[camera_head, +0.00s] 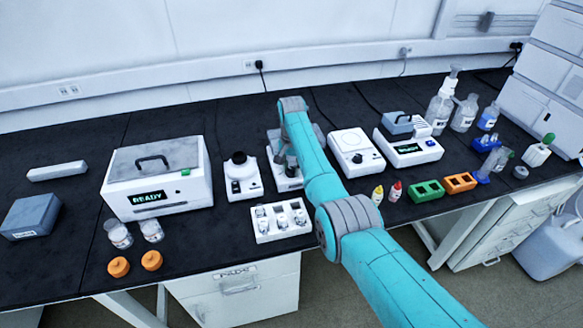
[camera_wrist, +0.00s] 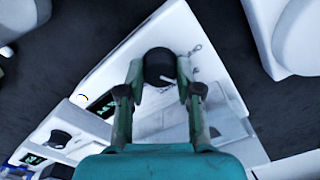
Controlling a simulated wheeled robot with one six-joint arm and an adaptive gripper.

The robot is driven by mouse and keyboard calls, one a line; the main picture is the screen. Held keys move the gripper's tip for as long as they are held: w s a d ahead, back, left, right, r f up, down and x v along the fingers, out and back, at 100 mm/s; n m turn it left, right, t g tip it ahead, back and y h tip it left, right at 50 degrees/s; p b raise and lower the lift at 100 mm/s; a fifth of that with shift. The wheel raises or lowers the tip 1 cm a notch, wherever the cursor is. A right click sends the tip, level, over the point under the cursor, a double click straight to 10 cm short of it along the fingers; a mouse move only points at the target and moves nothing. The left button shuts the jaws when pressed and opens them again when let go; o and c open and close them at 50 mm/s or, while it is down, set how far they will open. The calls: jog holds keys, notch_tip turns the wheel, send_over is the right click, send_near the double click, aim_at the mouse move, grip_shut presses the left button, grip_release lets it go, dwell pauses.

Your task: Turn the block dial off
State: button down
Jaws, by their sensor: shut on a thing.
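The block dial (camera_wrist: 158,63) is a round black knob with a white mark, on a white instrument (camera_wrist: 110,78) in the wrist view. My gripper (camera_wrist: 160,75) is shut on the dial, with one finger on each side of it. A small lit display (camera_wrist: 103,103) sits left of the dial. In the head view, my gripper (camera_head: 285,158) is down at the white instrument (camera_head: 289,184) in the middle of the bench. My arm and gripper hide most of it, and the dial cannot be made out there.
A white unit with a black top (camera_head: 241,178) stands close on the left, and a white unit with a round plate (camera_head: 355,152) on the right. A white vial rack (camera_head: 281,233) is in front. A large box reading READY (camera_head: 185,190) stands further left.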

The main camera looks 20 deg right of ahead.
aim_at(291, 169)
jog(key=n, duration=0.4)
jog(key=shift+n, duration=0.3)
jog(key=n, duration=0.4)
jog(key=shift+n, duration=0.4)
jog(key=c, duration=0.8)
grip_release()
jog(key=shift+o, duration=0.2)
notch_tip(291, 169, up, 12)
